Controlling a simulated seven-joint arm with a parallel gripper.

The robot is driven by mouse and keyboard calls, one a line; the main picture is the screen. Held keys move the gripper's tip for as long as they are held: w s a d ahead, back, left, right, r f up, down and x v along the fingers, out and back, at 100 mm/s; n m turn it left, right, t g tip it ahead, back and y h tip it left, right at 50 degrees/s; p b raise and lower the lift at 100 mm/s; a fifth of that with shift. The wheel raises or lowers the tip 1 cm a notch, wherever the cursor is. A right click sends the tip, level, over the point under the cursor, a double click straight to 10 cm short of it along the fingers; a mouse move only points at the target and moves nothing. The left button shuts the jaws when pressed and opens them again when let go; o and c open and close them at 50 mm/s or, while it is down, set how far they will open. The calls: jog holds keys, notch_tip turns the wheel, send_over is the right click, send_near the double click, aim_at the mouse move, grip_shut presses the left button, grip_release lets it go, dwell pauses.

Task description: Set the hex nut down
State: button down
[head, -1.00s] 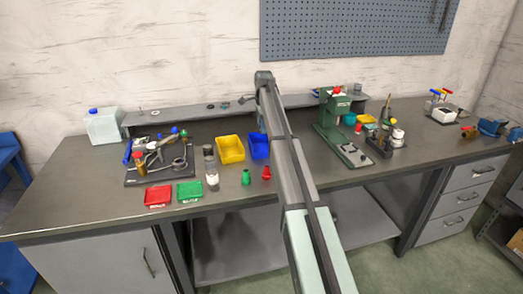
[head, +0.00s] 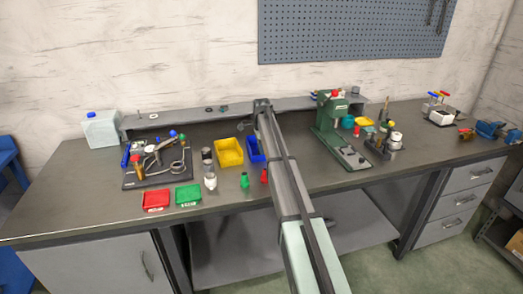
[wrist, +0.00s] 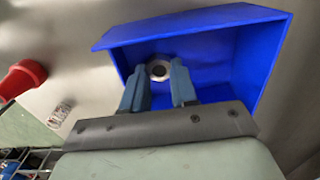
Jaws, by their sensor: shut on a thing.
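The hex nut (wrist: 158,69) is a small metal ring between the fingertips of my gripper (wrist: 157,77) in the wrist view. The two blue fingers are shut on it. The blue bin (wrist: 205,27) lies around and behind the nut in that view, so the nut is over or inside the bin's opening. I cannot tell whether the nut touches the bin floor. In the head view the blue bin (head: 254,147) is partly covered by my arm, and the gripper and nut are hidden.
A yellow bin (head: 229,152) stands left of the blue one. Red (head: 156,200) and green (head: 188,195) trays sit at the front edge. A green press (head: 328,125) stands to the right.

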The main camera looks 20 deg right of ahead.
jog(key=shift+f, duration=0.1)
jog(key=c, duration=0.9)
grip_release()
notch_tip(320, 180, up, 12)
jog(key=shift+r, duration=0.15)
